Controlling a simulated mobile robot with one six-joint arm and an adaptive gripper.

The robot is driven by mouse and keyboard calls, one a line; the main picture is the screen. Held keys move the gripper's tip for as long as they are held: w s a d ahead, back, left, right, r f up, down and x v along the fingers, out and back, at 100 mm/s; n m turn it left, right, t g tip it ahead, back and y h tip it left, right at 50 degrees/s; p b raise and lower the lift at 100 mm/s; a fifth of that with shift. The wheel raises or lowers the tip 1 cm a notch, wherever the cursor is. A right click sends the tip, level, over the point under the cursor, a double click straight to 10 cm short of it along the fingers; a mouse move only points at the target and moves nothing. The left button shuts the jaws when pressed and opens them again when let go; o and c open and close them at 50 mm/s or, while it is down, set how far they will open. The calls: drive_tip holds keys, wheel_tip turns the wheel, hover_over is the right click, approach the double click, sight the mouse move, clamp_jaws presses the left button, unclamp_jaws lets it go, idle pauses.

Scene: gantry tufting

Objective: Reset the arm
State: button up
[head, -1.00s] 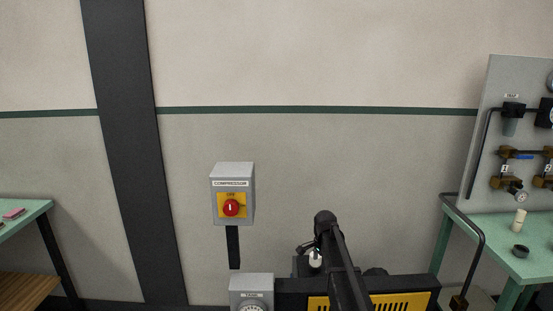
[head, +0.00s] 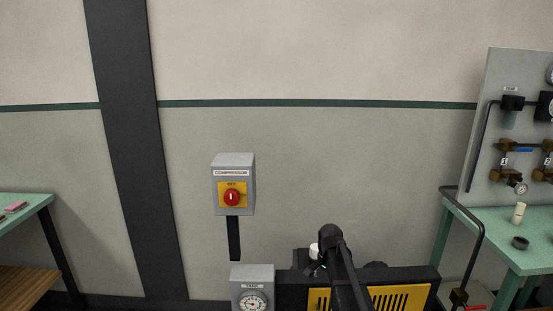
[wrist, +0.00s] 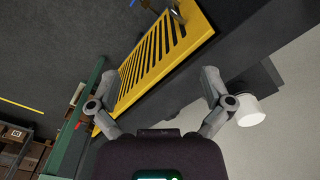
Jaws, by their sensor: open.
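My gripper (wrist: 158,82) is open and empty in the wrist view, its two grey fingers spread wide. Beyond the fingers are a yellow slotted panel (wrist: 160,62) and dark floor. In the head view my dark arm reaches down in front of the machine with the yellow slotted panel (head: 400,298). The gripper's fingers cannot be made out there.
A compressor switch box (head: 233,185) with a red knob is on the wall. A tank gauge box (head: 252,290) stands below it. A white cap (wrist: 250,110) lies close to the right finger. Green benches stand left (head: 22,213) and right (head: 500,235).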

drive_tip(key=s+f+n+b, duration=0.3)
drive_tip(key=s+f+n, duration=0.15)
drive_tip(key=s, duration=0.65)
drive_tip(key=s+f+n+b, duration=0.3)
drive_tip(key=s+n+b, duration=0.15)
drive_tip(key=s, duration=0.65)
wheel_tip(320, 180, up, 15)
drive_tip(key=p, duration=1.5)
drive_tip(key=shift+w+f, duration=0.2)
drive_tip(key=shift+w, duration=0.25)
drive_tip(key=shift+d, duration=0.1)
